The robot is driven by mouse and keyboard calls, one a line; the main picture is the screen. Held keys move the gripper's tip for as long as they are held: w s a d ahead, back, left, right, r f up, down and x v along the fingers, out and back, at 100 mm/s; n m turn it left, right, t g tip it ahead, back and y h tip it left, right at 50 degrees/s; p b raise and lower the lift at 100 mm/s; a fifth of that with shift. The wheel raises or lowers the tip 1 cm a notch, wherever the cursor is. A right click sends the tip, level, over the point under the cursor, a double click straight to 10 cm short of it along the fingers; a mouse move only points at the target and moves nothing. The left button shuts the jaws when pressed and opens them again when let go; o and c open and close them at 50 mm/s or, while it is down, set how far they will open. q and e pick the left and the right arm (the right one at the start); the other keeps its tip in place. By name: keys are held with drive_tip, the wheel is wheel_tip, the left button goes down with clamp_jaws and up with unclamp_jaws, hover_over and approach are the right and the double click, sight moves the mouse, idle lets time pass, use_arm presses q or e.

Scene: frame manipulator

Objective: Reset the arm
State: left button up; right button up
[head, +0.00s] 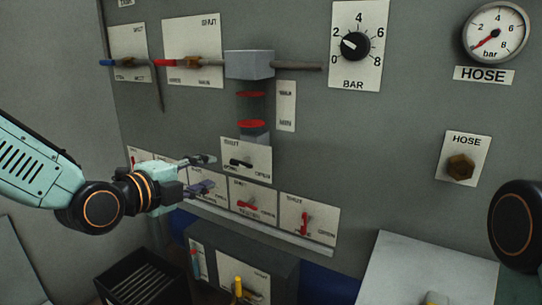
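My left arm comes in from the left in the head view. Its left gripper (207,174) is in front of the lower row of labelled switch plates on the grey panel (400,130). The two fingers are spread apart, with nothing visible between them. The gripper hides part of the plates behind it; I cannot tell whether it touches them. At the right edge a dark round part of my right arm shows; the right gripper is out of view.
The panel carries a pressure knob (355,44), a hose gauge (495,33), a brass hose fitting (460,167), red-handled switches (305,222) and a grey block (249,64) with a pipe. Below stand a black slotted bin (146,280) and a dark box with a yellow lever (239,287).

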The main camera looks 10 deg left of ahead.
use_arm(q)
drive_tip(key=s+f+n+g+y+p, duration=0.1)
drive_tip(key=s+f+n+g+y, duration=0.3)
drive_tip(key=f+n, duration=0.65)
drive_tip(key=s+f+n+g+p, duration=0.1)
drive_tip(key=s+f+n+g, duration=0.2)
drive_tip(key=s+f+n, duration=0.6)
drive_tip(key=s+f+n+g+p, duration=0.1)
drive_tip(key=s+f+g, duration=0.3)
drive_tip(key=s+f, duration=0.4)
drive_tip(key=s+f+n+g+y+p, duration=0.1)
drive_tip(key=s+f, duration=0.7)
drive_tip(key=s, duration=0.8)
drive_tip(key=n+g, duration=0.1)
drive_tip(key=g, duration=0.1)
drive_tip(key=shift+s+d+f+g, duration=0.15)
drive_tip(key=shift+d+f+g, duration=0.15)
drive_tip(key=shift+f+g, duration=0.1)
